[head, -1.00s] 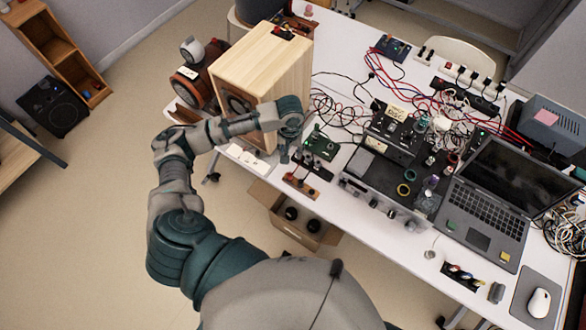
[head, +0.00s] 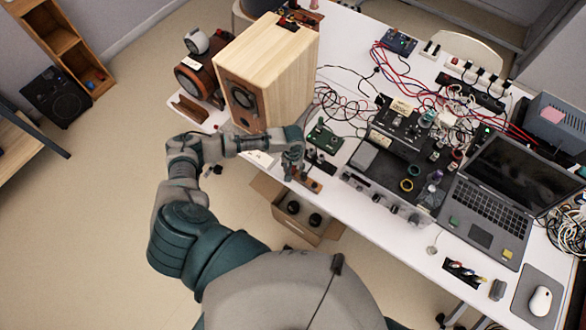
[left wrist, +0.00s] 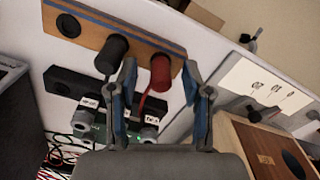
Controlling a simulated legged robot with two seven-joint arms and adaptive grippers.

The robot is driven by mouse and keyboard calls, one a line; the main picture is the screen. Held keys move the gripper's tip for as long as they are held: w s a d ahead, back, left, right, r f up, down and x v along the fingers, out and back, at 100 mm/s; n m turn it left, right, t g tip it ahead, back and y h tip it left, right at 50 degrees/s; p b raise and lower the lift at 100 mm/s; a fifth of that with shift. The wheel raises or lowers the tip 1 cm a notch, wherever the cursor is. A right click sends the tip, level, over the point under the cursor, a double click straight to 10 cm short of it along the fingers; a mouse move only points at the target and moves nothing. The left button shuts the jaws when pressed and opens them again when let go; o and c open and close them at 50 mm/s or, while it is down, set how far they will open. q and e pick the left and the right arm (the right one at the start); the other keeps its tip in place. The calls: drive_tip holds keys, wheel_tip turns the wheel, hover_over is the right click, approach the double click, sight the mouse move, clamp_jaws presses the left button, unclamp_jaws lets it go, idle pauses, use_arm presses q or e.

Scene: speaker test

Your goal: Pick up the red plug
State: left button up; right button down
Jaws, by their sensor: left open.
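The red plug (left wrist: 160,73) shows in the left wrist view, at a wooden strip (left wrist: 145,47) with a blue stripe, with a red lead running from it. A black plug (left wrist: 111,54) sits beside it to the left. My left gripper (left wrist: 159,82) is open, with one finger on each side of the red plug in the picture; I cannot tell if they touch it. In the head view my left gripper (head: 291,172) is over the wooden strip (head: 308,184) near the table's front edge and hides part of it. The red plug is not clear there. My right gripper is not in view.
A wooden speaker (head: 285,70) stands left of the gripper. A green circuit board (head: 324,138), dark electronics (head: 400,150) and tangled cables lie behind and right. A laptop (head: 490,195) is farther right. An open cardboard box (head: 310,232) is below the table edge.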

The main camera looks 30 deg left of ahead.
sight(293, 167)
use_arm(q)
drive_tip(key=shift+f, duration=0.1)
clamp_jaws()
idle(0.3)
drive_tip(key=shift+r, duration=0.3)
wheel_tip(293, 167, up, 3)
drive_tip(key=shift+r, duration=0.1)
drive_tip(key=s+d+r, duration=0.1)
drive_tip(key=s+d, duration=0.9)
drive_tip(key=s, duration=0.2)
drive_tip(key=shift+d+r, duration=0.15)
drive_tip(key=shift+d, duration=0.05)
